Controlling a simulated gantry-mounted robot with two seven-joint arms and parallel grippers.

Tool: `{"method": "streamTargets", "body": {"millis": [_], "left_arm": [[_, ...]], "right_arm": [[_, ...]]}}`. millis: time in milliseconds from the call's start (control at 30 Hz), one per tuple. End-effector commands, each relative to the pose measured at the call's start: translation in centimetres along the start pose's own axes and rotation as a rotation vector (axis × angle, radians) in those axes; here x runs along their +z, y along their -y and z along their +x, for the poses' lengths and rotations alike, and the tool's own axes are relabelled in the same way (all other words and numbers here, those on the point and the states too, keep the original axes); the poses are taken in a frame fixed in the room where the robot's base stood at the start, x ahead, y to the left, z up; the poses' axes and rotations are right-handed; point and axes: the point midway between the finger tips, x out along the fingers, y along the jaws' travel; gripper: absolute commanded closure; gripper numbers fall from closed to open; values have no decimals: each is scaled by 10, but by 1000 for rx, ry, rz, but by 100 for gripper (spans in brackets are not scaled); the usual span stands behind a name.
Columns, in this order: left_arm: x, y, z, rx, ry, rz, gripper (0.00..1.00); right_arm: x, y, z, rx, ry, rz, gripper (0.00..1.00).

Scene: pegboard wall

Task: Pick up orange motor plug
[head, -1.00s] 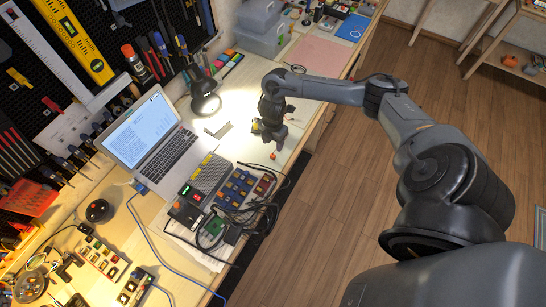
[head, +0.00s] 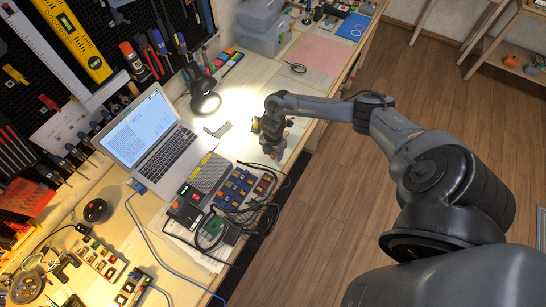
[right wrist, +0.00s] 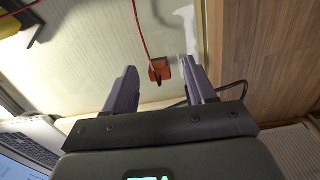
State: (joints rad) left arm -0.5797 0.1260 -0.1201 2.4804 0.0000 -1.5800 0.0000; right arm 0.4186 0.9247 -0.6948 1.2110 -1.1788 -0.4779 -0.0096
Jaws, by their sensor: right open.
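The orange motor plug (right wrist: 161,69) lies on the pale worktop, with a thin red and black lead running from it, in the right wrist view. My right gripper (right wrist: 158,66) is open, and the plug shows between its two fingertips, apart from both. In the head view my right gripper (head: 273,151) points down over the worktop to the right of the laptop and largely hides the plug there. My left gripper is in neither view.
A laptop (head: 150,130) stands open at the left of the worktop (head: 230,143). A board of colourful modules (head: 238,187) and black cables (head: 262,215) lie just nearer. A lamp (head: 204,99) stands behind. The worktop's right edge is close to my gripper.

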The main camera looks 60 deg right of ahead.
Motion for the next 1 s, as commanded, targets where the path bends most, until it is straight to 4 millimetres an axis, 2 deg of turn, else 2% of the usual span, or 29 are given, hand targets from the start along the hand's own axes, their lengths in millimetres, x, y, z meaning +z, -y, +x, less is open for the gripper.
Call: {"method": "streamTargets", "body": {"millis": [200,233,567,1000], "left_arm": [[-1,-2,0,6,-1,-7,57],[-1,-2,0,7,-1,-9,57],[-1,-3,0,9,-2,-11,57],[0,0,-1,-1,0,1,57]], "right_arm": [[0,0,0,0,1,0,45],[0,0,0,0,1,0,48],[0,0,0,-1,1,0,98],[1,0,-6,0,1,0,100]]}}
